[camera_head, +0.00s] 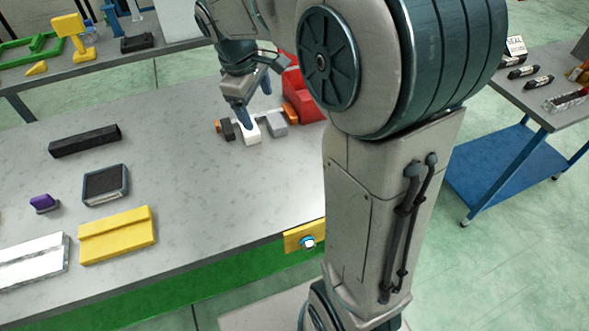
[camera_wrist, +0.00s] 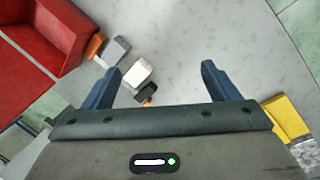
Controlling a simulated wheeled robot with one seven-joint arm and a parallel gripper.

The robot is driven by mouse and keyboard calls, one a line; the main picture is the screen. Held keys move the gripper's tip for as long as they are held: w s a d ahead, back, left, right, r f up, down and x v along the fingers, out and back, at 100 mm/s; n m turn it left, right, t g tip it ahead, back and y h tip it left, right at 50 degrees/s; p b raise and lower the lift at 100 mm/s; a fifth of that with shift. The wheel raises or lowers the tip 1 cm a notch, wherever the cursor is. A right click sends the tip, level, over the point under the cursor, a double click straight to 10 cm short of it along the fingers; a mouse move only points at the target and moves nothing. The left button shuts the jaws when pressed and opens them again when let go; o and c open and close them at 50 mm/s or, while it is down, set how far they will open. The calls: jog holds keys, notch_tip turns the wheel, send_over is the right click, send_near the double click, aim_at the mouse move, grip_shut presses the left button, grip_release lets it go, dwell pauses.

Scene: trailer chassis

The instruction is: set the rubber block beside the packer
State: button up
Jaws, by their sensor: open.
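A small black block (camera_head: 228,130), which looks like the rubber block, stands in a cluster on the grey bench. It also shows in the wrist view (camera_wrist: 146,89). Beside it are a white block (camera_head: 251,134) and a grey block (camera_head: 277,126); I cannot tell which piece is the packer. My gripper (camera_head: 256,107) points down over this cluster, open and empty. In the wrist view its fingers (camera_wrist: 162,80) are wide apart. The left finger is near the white block (camera_wrist: 138,72), and the black block lies between the fingers' lines.
Orange pieces (camera_head: 292,116) flank the cluster, with red bins (camera_head: 300,95) close behind. A black bar (camera_head: 85,141), a black-topped block (camera_head: 106,185), a purple piece (camera_head: 44,203), a yellow block (camera_head: 118,236) and a silver block (camera_head: 33,263) lie left. The bench middle is clear.

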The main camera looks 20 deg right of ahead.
jog(key=s+d+f+m+t+y, duration=0.1)
jog(key=s+m, duration=0.8)
jog(key=s, duration=1)
jog(key=shift+s+f+t+y, duration=0.25)
jog(key=shift+f+t+y, duration=0.25)
jog(key=shift+f+y, duration=0.15)
